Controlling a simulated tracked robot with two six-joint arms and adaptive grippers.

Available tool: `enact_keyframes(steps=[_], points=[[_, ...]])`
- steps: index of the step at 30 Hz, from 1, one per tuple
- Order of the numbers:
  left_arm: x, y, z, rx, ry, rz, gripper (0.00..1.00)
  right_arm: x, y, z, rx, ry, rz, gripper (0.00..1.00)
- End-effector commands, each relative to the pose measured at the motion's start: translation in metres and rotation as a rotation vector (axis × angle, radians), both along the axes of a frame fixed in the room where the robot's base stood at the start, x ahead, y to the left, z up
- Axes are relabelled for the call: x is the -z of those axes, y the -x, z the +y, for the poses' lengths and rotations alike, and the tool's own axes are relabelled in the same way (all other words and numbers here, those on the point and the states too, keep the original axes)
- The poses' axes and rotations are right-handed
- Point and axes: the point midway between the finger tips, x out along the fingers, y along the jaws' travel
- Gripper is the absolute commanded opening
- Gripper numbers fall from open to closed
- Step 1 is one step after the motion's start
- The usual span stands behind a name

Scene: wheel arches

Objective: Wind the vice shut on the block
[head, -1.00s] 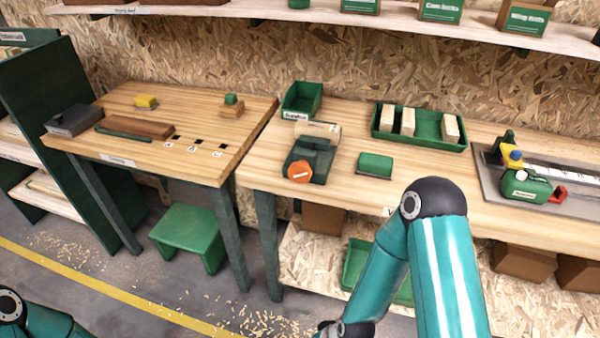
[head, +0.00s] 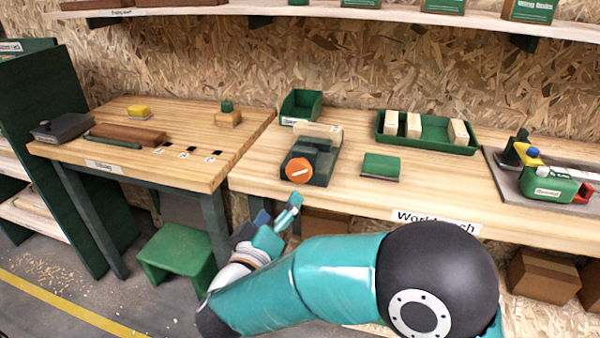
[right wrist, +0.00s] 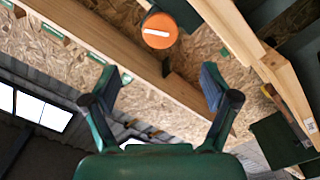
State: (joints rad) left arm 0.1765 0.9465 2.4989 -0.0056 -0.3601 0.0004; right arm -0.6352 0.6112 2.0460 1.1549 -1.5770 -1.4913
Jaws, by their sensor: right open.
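The dark green vice (head: 319,158) stands at the front left of the workbench, with a round orange knob (head: 299,170) on its front. A pale wooden block (head: 322,130) shows at the back of the vice; whether the jaws touch it I cannot tell. My right gripper (head: 291,208) is below and in front of the knob, apart from it. In the right wrist view the knob (right wrist: 159,31) shows beyond and above the two spread fingers of my right gripper (right wrist: 158,92), with nothing between them. My left gripper is not in view.
A green block-like pad (head: 381,166) lies right of the vice. A green tray (head: 428,144) with wooden blocks and a green bin (head: 298,104) stand behind. The workbench front edge (head: 350,206) lies close to my right gripper. A green stool (head: 178,252) stands left.

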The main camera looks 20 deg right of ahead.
Motion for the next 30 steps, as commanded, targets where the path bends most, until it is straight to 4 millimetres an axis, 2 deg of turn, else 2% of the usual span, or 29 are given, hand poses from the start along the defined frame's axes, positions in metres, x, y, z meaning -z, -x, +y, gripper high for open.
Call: enact_keyframes(steps=[12, 18, 24, 30], points=[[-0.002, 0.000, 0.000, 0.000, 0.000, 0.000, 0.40, 0.001, -0.075, -0.052, 0.003, -0.002, 0.001, 0.86], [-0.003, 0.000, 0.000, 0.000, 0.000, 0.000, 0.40, 0.001, -0.102, -0.069, 0.001, -0.002, 0.001, 0.86], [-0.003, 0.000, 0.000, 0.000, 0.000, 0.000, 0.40, 0.001, -0.115, -0.077, -0.001, -0.001, 0.002, 0.86], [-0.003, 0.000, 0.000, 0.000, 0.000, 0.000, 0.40, 0.001, -0.117, -0.079, -0.001, -0.001, 0.001, 0.86]])
